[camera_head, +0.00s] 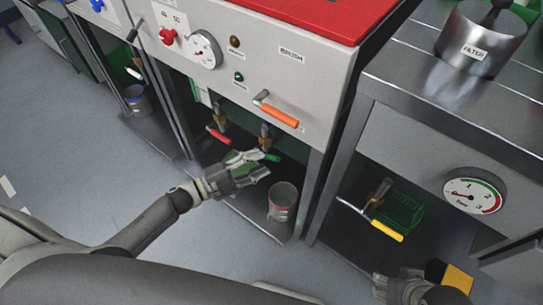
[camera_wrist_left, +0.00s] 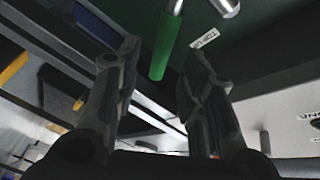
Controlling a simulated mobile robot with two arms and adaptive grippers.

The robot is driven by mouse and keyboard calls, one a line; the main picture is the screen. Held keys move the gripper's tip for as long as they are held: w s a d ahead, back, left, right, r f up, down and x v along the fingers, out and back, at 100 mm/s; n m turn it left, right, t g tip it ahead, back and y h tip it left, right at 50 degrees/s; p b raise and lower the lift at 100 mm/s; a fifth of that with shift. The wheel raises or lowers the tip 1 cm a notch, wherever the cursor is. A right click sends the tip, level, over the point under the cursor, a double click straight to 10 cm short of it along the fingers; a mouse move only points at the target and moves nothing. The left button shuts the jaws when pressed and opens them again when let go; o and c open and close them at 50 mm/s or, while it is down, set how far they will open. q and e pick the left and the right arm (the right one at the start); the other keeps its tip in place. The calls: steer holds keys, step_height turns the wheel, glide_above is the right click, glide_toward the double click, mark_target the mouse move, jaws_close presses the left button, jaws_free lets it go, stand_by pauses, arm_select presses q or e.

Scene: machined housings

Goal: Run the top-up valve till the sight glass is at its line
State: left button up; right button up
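The valve with the green handle (camera_head: 268,156) sits under the grey machine housing, beside a red-handled one. In the left wrist view the green handle (camera_wrist_left: 164,47) points between my fingers, next to a label (camera_wrist_left: 204,39) that seems to read TOP-UP. My left gripper (camera_head: 262,166) is at this handle; in the left wrist view the gripper (camera_wrist_left: 160,75) is open, its fingers apart on either side of the handle with gaps visible. My right gripper (camera_head: 388,286) is low at the right, partly cut off; its opening is unclear. I cannot clearly make out a sight glass or its line.
A red-handled valve (camera_head: 217,134) is left of the green one. A metal can (camera_head: 283,201) stands below right. An orange lever (camera_head: 278,114) juts from the panel. A yellow-handled valve (camera_head: 386,230) and green basket (camera_head: 400,211) are in the right bay.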

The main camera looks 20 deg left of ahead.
mark_target(268, 159)
arm_select(q)
steer(key=shift+x, duration=2.35)
steer(key=shift+s, duration=0.1)
jaws_close()
